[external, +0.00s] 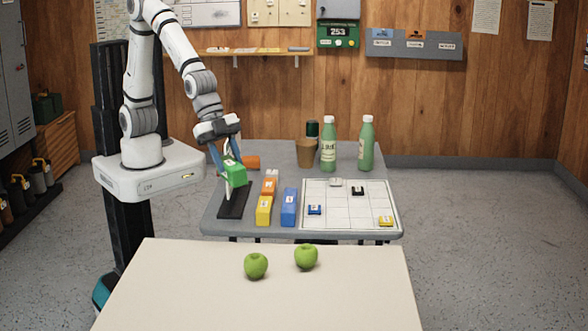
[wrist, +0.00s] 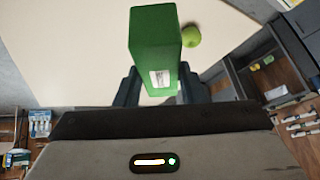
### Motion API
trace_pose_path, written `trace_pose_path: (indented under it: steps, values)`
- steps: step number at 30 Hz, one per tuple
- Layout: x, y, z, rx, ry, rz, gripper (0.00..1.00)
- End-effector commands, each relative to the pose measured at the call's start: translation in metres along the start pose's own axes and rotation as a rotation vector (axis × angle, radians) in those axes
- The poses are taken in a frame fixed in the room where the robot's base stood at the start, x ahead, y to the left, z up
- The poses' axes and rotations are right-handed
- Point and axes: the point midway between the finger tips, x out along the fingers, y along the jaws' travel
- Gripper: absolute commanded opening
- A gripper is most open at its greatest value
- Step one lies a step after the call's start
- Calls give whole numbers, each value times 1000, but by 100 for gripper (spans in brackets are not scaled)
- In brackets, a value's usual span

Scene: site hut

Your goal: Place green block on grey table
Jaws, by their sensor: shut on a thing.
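The green block (external: 236,174) has a white label and is in my gripper (external: 226,164), over the left part of the grey table (external: 276,160). In the wrist view, the green block (wrist: 154,42) stands up between the two dark fingers of my gripper (wrist: 157,88), which is shut on it. In the external view, the block appears above or against the far end of a black strip (external: 233,208) on the table. I cannot tell whether it touches the strip.
Orange (external: 270,185), yellow (external: 264,211) and blue (external: 289,207) blocks stand right of the strip. A white grid board (external: 336,200) holds small pieces. A beige table (external: 200,290) with green apples (external: 256,265) is in front.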

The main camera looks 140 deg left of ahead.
Motion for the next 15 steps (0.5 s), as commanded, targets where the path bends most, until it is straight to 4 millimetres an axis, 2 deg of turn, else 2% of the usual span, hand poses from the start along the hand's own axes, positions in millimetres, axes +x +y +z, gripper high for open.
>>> trace_pose_path:
  steps: [8,11,15]
  values:
    - [13,-62,6,-142,-20,-62,0]
    - [16,-96,12,-216,-28,-95,0]
    - [19,-158,26,-354,-43,-158,0]
